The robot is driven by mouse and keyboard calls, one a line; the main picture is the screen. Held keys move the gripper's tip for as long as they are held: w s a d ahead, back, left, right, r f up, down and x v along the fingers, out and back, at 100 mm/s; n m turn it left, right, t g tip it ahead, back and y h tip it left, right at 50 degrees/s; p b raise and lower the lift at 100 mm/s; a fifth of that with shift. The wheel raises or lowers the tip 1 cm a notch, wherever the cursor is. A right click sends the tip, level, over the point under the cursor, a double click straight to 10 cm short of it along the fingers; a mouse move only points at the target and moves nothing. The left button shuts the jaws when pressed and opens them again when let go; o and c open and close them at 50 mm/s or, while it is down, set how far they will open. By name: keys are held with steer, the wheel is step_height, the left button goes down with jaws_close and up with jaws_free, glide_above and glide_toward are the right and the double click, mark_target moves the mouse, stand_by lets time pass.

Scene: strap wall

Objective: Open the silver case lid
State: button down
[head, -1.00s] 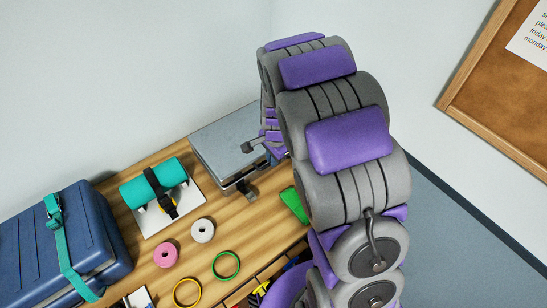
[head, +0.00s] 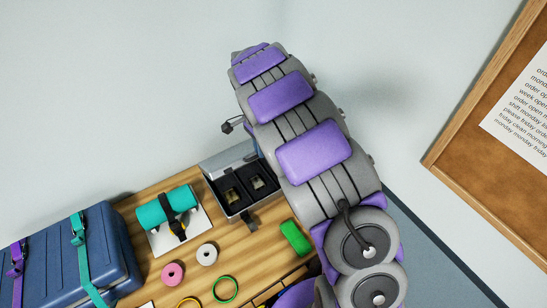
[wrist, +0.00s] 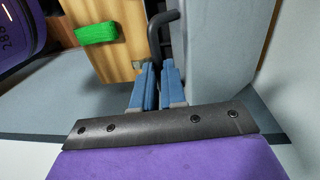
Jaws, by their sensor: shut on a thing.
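The silver case (head: 240,205) stands on the wooden table with its lid (head: 222,160) raised at the back. Its dark interior shows two compartments with small gold-coloured pieces (head: 236,195). In the wrist view my gripper (wrist: 156,72) has its blue fingers closed around a dark bent handle (wrist: 156,38). The handle is beside a large grey panel (wrist: 215,55), which looks like the lid. In the head view my arm covers the right side of the case and hides most of the gripper.
A teal roll on a white stand (head: 168,208) is left of the case. A blue strapped case (head: 105,245) is farther left. A green block (head: 295,237) lies near my arm. Pink (head: 172,273) and white (head: 207,254) rolls and a green ring (head: 225,289) lie in front.

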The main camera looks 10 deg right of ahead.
steer(key=w+a+r+p, duration=0.3)
steer(key=w+p, duration=0.2)
steer(key=w, duration=0.3)
steer(key=w+a+r+p, duration=0.2)
steer(key=w+a+p, duration=0.2)
steer(key=w, duration=0.5)
steer(key=shift+r+p, duration=0.4)
steer(key=shift+p, duration=0.9)
steer(key=shift+w+a, duration=0.1)
steer(key=c, duration=1.5)
jaws_free()
steer(key=shift+f, duration=0.1)
steer(key=o, duration=0.3)
steer(key=shift+w+a, duration=0.1)
steer(key=shift+w, duration=0.15)
steer(key=shift+s+r, duration=0.1)
steer(key=shift+r, duration=0.1)
steer(key=shift+r, duration=0.1)
